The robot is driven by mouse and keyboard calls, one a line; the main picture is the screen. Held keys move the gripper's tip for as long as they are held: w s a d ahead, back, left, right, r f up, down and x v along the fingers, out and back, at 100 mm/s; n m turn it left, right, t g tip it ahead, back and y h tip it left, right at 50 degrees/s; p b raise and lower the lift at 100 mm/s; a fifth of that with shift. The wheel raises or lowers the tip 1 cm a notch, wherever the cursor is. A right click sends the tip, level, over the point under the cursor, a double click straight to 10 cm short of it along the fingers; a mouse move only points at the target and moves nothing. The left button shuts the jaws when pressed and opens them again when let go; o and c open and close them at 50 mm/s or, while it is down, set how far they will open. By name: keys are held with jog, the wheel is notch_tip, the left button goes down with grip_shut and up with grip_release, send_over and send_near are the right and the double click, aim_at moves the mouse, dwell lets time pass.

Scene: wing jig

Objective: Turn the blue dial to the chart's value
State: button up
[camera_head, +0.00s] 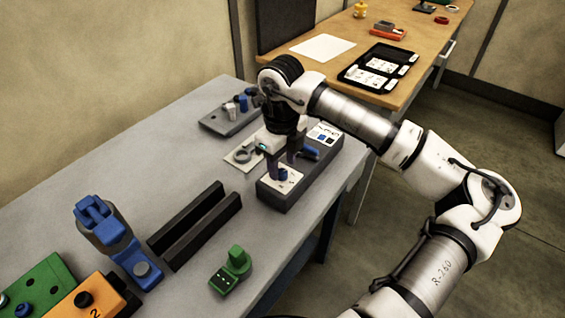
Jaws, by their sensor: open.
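A long dark grey box (290,200) stands near the right edge of the grey bench. A small blue dial (283,174) sits on a white plate at the box's near end. A second blue part (309,153) shows farther along the box, partly behind a finger. A white card with blue and dark marks (325,133), perhaps the chart, is at its far end; I cannot read its value. My gripper (282,163) points down over the box, open, with its dark fingers close to the blue dial. I cannot tell whether they touch it.
Two dark rails (195,226) and a green block with a knob (233,269) lie nearer. A blue and grey fixture (105,235), an orange box (92,300) and a green box (38,285) stand left. A grey plate with parts (230,118) lies behind. A wooden table (345,32) holds a black tray (352,79).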

aim_at(282, 174)
jog(key=shift+f, duration=1.1)
grip_shut()
